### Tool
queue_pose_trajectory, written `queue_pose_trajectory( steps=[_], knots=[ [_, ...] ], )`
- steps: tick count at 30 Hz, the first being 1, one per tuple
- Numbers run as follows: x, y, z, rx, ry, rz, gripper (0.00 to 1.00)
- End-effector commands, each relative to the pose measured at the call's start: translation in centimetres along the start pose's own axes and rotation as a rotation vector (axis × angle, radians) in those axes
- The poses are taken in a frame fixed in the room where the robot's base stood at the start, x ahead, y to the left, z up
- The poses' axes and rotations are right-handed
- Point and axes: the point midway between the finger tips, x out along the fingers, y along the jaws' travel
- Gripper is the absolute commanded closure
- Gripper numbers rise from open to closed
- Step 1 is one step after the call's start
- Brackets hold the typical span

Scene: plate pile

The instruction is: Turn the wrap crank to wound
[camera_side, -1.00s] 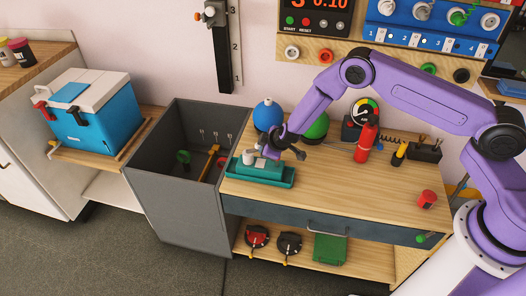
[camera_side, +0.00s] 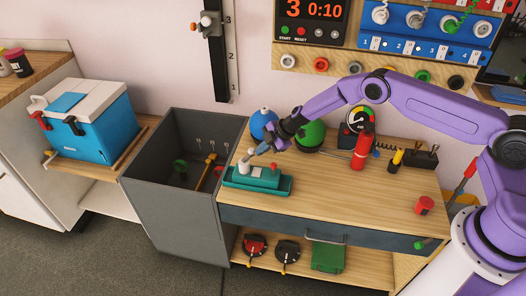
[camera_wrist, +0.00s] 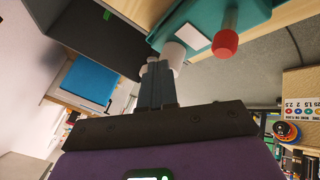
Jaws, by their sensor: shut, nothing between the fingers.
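A teal unit (camera_side: 258,180) sits at the left front of the wooden bench. It carries a white post (camera_side: 244,163) at its left and a small red-tipped piece (camera_side: 275,167) at its right. In the wrist view the unit (camera_wrist: 215,15) shows a white cylinder (camera_wrist: 174,53) and a peg with a red knob (camera_wrist: 226,42). None of these can be surely told as the wrap crank. My gripper (camera_side: 262,150) is shut and empty, above the unit near the white post. In the wrist view its fingertips (camera_wrist: 155,66) appear close to the white cylinder; contact cannot be told.
A deep grey bin (camera_side: 170,185) stands left of the bench. Behind the unit are a blue bottle (camera_side: 262,124) and a green dome (camera_side: 311,134). A red cylinder (camera_side: 361,152) stands further right. The front middle of the bench is clear.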

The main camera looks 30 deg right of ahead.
Motion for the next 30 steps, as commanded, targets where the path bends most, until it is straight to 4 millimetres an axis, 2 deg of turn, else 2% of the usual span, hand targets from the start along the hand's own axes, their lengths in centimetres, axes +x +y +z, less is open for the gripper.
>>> queue_pose_trajectory(
  steps=[16,30],
  knots=[
    [0.7,1.8,0.3,-0.237,0.126,-0.124,1.0],
    [1.6,3.4,0.4,-0.237,0.125,-0.124,1.0]
  ],
)
